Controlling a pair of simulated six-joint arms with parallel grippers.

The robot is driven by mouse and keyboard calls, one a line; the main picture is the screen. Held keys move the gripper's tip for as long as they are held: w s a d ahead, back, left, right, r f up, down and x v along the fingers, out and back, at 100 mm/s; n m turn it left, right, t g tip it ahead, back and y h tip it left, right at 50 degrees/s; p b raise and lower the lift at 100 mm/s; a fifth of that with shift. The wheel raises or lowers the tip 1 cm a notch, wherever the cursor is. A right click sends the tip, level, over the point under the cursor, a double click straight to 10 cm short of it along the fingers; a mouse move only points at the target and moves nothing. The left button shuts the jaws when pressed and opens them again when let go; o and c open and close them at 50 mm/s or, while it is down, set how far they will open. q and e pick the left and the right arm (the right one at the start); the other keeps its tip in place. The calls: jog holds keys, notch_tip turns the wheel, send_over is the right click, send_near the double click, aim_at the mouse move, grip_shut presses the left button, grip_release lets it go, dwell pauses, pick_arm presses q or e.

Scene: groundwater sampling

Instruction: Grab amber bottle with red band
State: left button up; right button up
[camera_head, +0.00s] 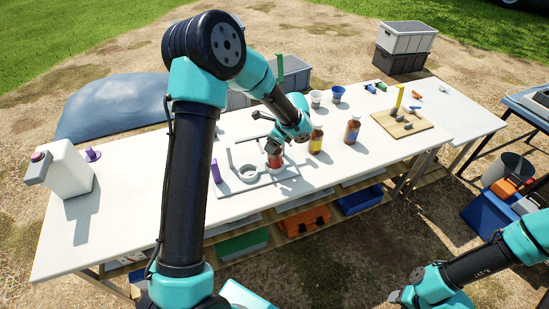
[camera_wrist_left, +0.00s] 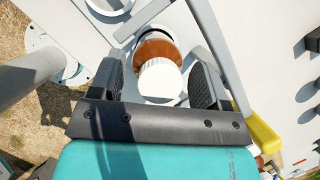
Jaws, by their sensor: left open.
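The amber bottle with the red band (camera_head: 274,161) stands upright in a ring of the grey rack on the white table, partly hidden under my left gripper (camera_head: 276,146). In the left wrist view its white cap (camera_wrist_left: 159,80) and amber shoulder (camera_wrist_left: 155,47) show between the fingers of my left gripper (camera_wrist_left: 158,88). The gripper is open, one finger on each side of the cap, with gaps visible. The red band is not clear in the wrist view. My right gripper (camera_head: 402,294) is at the bottom right, away from the table, and its jaws cannot be made out.
An amber bottle with a yellow label (camera_head: 316,141) stands just right of the rack (camera_head: 256,182), and one with a blue label (camera_head: 352,131) farther right. A wooden board (camera_head: 410,128) lies beyond them. A white jug (camera_head: 68,170) is at the left; the table between is mostly clear.

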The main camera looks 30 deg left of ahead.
pick_arm(q)
jog(key=shift+c, duration=0.2)
grip_shut()
dwell(0.5)
